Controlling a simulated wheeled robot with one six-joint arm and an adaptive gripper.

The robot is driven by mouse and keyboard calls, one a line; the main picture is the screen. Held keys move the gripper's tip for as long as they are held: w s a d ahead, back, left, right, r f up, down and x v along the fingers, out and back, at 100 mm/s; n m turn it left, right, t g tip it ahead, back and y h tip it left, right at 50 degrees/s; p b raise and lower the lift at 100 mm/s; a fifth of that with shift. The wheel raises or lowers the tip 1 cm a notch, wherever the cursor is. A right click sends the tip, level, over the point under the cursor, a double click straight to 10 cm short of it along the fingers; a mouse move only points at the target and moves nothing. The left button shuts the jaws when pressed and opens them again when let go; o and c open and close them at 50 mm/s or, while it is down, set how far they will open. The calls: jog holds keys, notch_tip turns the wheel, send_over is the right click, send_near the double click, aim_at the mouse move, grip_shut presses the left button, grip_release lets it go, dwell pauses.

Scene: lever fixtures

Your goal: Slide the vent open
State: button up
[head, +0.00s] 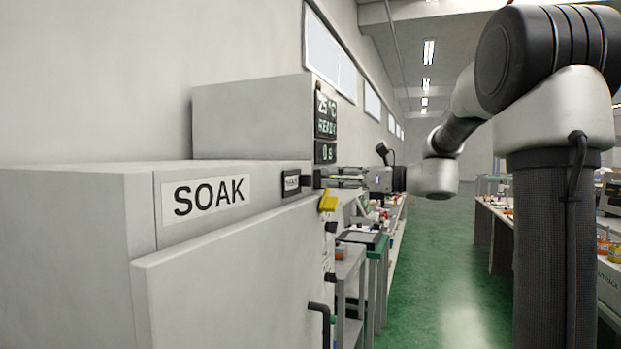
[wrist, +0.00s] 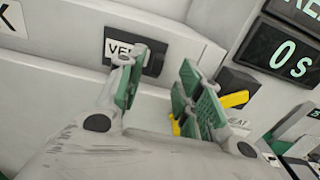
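A small plate lettered VENT (wrist: 124,50) is fixed to the pale front of the SOAK cabinet (head: 110,200). It also shows in the head view (head: 291,183). My gripper (wrist: 162,67) is open, with green-padded fingers. In the head view my gripper (head: 330,178) reaches in from the right, close to the cabinet front.
A yellow lever (wrist: 234,99) on a dark block is right of the fingers; it shows below my gripper in the head view (head: 328,200). A display reading 0 s (wrist: 285,55) is at upper right. Benches with clutter (head: 375,235) stand beyond. Green floor (head: 440,270) is clear.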

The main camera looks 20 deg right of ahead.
aim_at(311, 177)
jog(key=x, duration=0.6)
grip_shut()
